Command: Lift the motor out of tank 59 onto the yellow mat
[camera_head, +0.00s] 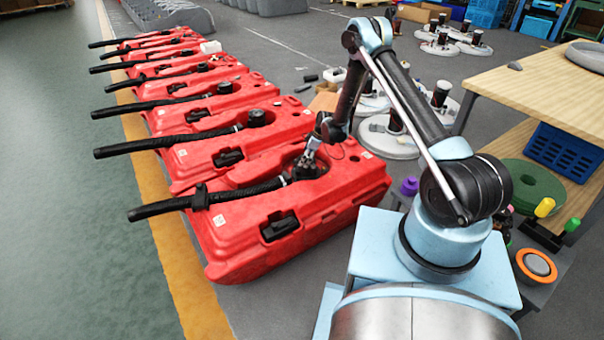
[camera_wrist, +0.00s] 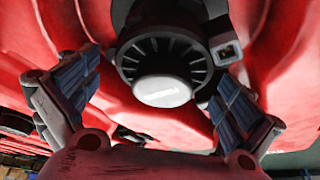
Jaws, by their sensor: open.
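A black, finned motor (camera_wrist: 160,62) with a pale round cap sits in a recess of the nearest red tank (camera_head: 235,240). The wrist view shows the red tank body (camera_wrist: 275,60) around it. In the head view the motor is mostly hidden behind my gripper (camera_head: 306,165), which reaches down over the recess. In the wrist view my gripper (camera_wrist: 158,72) is open, with one blue-padded finger on each side of the motor. I cannot tell whether the pads touch it. No tank number is readable, and I see no yellow mat.
Several more red tanks (camera_head: 205,118) with black hoses stand in a row behind. A black hose (camera_head: 240,190) lies across the nearest tank. Round grey discs with motors (camera_head: 388,137) stand on the floor beyond. A wooden workbench (camera_head: 535,85) stands at right. Green floor (camera_head: 80,240) at left is clear.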

